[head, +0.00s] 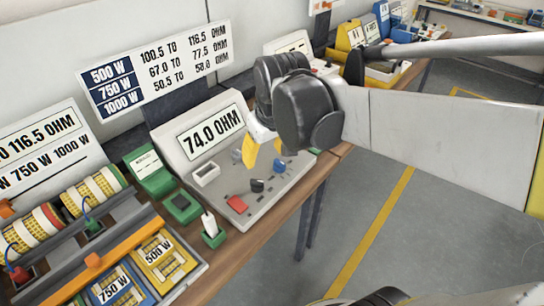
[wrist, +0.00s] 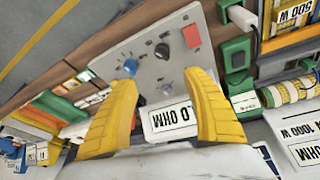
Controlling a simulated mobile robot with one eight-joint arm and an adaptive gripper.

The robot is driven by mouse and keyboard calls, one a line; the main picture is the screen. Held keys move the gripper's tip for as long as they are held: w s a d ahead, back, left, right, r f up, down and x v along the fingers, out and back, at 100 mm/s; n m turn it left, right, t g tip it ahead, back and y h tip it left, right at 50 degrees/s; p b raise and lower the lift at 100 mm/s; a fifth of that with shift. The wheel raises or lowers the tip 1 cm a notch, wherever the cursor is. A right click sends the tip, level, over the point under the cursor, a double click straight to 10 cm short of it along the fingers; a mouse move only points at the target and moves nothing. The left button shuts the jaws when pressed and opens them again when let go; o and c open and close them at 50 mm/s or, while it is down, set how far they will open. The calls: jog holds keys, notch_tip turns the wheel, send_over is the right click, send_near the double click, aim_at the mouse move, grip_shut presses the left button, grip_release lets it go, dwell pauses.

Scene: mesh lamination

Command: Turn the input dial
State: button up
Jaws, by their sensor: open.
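The meter console (head: 262,208) is a grey sloped box with a display (head: 210,132) reading 74.0 OHM. Its panel carries a blue dial (head: 280,166), a black dial (head: 257,185) and a red block (head: 238,204). I cannot read which dial is the input dial. In the wrist view, the blue dial (wrist: 130,67), black dial (wrist: 162,51) and red block (wrist: 192,36) lie beyond the fingertips. My gripper (head: 263,149), with yellow fingers, is open and empty above the panel's upper part. It also shows in the wrist view (wrist: 158,80), apart from both dials.
Green holders (head: 182,207) stand left of the console. A rack with wound coils (head: 92,193) and 500 W and 750 W parts (head: 163,258) sits farther left. A sign (head: 157,65) stands behind. The floor right of the bench is clear.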

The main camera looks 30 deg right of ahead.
jog(key=w+d+f+g+p, duration=0.1)
jog(key=w+d+g, duration=0.1)
jog(key=w+d, duration=0.25)
jog(key=g+p, duration=0.2)
send_near(280, 161)
jog(key=shift+s+n+y, duration=0.1)
jog(key=shift+n+y, duration=0.2)
jog(key=shift+n, duration=0.1)
jog(key=shift+d+f+b, duration=0.2)
jog(key=shift+f+b, duration=0.15)
jog(key=shift+f, duration=0.4)
notch_tip(280, 161, down, 10)
jog(key=b, duration=0.3)
jog(key=shift+b, duration=0.35)
jog(key=c, duration=1.2)
